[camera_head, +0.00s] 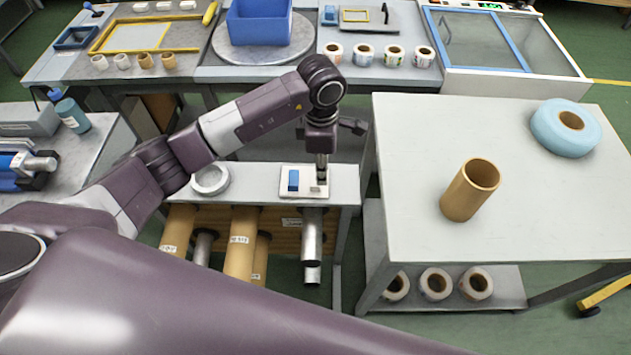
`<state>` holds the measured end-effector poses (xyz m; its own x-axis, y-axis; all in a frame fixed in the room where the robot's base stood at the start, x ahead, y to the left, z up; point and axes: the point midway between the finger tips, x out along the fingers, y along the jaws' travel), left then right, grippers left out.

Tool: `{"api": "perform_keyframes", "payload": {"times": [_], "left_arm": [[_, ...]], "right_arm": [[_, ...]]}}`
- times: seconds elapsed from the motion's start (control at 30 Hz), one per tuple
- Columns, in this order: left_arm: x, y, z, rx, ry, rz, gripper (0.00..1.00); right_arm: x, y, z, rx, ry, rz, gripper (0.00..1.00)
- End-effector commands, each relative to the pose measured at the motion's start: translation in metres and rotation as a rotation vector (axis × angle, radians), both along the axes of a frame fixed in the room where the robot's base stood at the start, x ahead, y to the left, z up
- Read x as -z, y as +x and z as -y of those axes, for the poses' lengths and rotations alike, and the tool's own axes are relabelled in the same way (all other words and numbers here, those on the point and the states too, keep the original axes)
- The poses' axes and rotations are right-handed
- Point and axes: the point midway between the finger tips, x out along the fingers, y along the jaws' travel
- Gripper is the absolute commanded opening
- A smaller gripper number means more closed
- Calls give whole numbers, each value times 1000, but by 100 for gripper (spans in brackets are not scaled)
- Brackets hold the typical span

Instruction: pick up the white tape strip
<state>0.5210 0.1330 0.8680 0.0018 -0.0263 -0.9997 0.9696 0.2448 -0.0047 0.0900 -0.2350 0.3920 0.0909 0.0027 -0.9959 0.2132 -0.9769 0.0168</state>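My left gripper (321,178) points straight down over the right part of a small white tray (288,193). The tray lies on the narrow grey shelf below the back benches. Its fingertips look close together and are small in view, so I cannot tell whether they are shut or hold something. A blue block (293,180) sits on the tray, left of the gripper. I cannot make out the white tape strip for certain; the gripper covers part of the tray. My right gripper is not in view.
A white ring-shaped roll (195,184) lies left of the tray. Long cores (241,245) hang beneath the shelf. The table at right holds a brown tube (464,195) and a light blue roll (549,133). A blue bin (258,25) stands behind.

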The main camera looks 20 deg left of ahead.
Motion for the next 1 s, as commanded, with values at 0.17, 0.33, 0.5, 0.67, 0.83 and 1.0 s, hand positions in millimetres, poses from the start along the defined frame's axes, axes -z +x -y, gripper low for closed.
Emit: {"api": "perform_keyframes", "payload": {"times": [0.17,0.33,0.5,0.67,0.83,1.0], "left_arm": [[14,0,-9,-1,32,-6,22],[32,-1,-10,-2,29,-6,22],[58,-3,-14,-1,27,-7,22],[74,-1,-14,0,26,-2,22],[77,-1,-14,0,26,-2,22],[76,-1,-14,0,26,-2,11]], "right_arm": [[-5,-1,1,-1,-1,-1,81],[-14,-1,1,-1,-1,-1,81],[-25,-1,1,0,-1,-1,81],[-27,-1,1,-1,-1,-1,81],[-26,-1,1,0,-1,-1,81],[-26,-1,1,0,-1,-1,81]]}}
